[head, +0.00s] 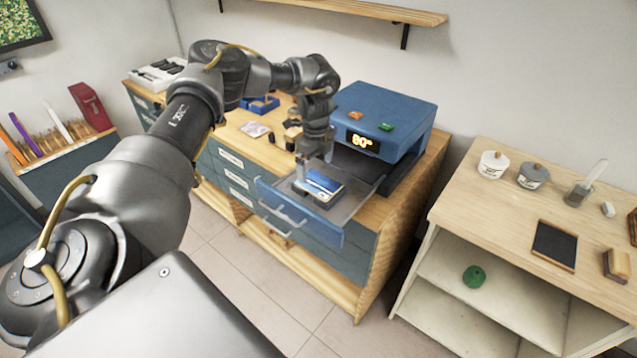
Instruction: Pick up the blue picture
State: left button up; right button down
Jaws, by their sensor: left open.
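The blue picture (322,183) is a small card with blue and pale areas. It lies in the pulled-out tray (350,203) of a blue machine (385,112) whose display reads about 80°. My left gripper (302,176) points down over the tray at the left edge of the picture. It is open, and its fingertips are small and partly blend with the tray, so I cannot tell whether they touch the picture. My right gripper is out of view.
The machine stands on a wooden-topped drawer cabinet (230,137). To the right, a wooden table (480,205) holds jars, a glass with a rod, a dark plate (554,246) and a block. A green ball (474,276) sits on its lower shelf. A wall shelf (370,10) hangs above.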

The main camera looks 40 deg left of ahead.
aim_at(315, 182)
pick_arm(q)
jog(key=shift+f, duration=0.15)
jog(key=f, duration=0.1)
jog(key=f+p, duration=0.1)
jog(key=f, duration=0.1)
jog(key=f+p, duration=0.1)
jog(key=shift+w+a+f, duration=0.15)
jog(key=shift+w+a, duration=0.05)
jog(key=shift+a, duration=0.2)
jog(key=shift+f, duration=0.4)
jog(key=c, duration=1)
jog(key=shift+r, duration=0.1)
